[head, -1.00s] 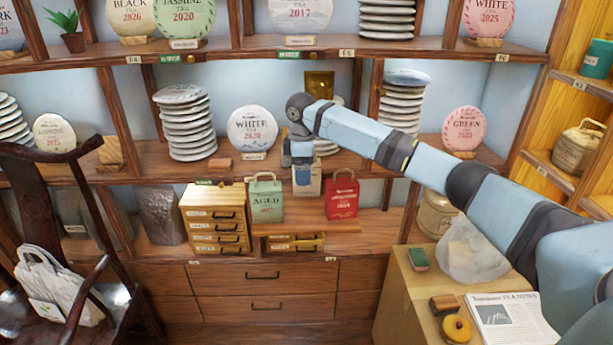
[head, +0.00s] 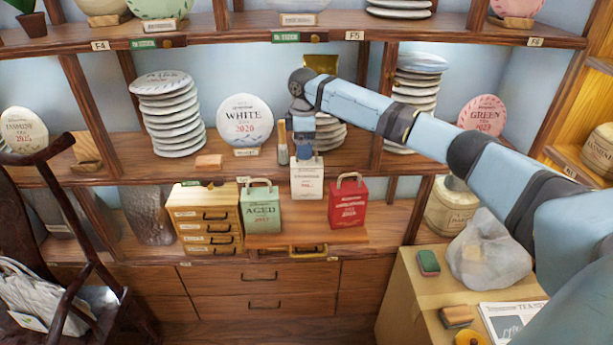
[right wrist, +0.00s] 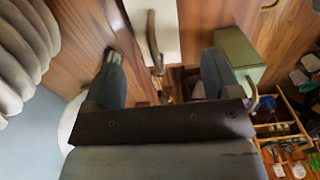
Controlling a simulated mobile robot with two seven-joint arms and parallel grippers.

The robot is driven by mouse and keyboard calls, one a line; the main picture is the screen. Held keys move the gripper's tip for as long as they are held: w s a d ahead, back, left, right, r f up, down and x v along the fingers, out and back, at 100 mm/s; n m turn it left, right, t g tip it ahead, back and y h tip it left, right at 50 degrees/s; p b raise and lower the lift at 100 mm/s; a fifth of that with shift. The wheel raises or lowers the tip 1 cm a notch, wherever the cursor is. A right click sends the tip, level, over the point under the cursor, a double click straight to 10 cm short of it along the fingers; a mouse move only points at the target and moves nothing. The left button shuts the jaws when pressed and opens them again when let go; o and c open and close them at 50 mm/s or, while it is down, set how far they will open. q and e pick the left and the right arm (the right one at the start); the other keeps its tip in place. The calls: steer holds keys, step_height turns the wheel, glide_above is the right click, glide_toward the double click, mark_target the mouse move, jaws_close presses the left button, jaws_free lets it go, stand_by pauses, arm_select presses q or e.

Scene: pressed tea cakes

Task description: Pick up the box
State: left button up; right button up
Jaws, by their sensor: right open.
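A small white tea box (head: 307,179) stands upright on the lower shelf between a green box and a red box. Its handle and pale top show in the right wrist view (right wrist: 153,38). My right gripper (head: 295,156) is just above and behind the white box in the head view, and partly hides its top. In the right wrist view the two fingers of my right gripper (right wrist: 161,62) are spread wide, with nothing between their tips. The handle lies ahead of the gap between them. My left gripper is not in view.
A green AGED box (head: 261,212) and a red box (head: 347,206) stand close on either side. A small drawer chest (head: 206,217) is at the left. Plate stacks (head: 172,125) and a white tea cake (head: 245,124) line the shelf above. A cardboard box (head: 405,285) is at lower right.

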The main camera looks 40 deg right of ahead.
mark_target(307, 172)
steer(key=f, duration=0.4)
steer(key=shift+s+d+f+p, duration=0.1)
steer(key=shift+d+p, duration=0.2)
steer(key=shift+d, duration=0.05)
steer(key=shift+f, duration=0.5)
steer(key=c, duration=1.3)
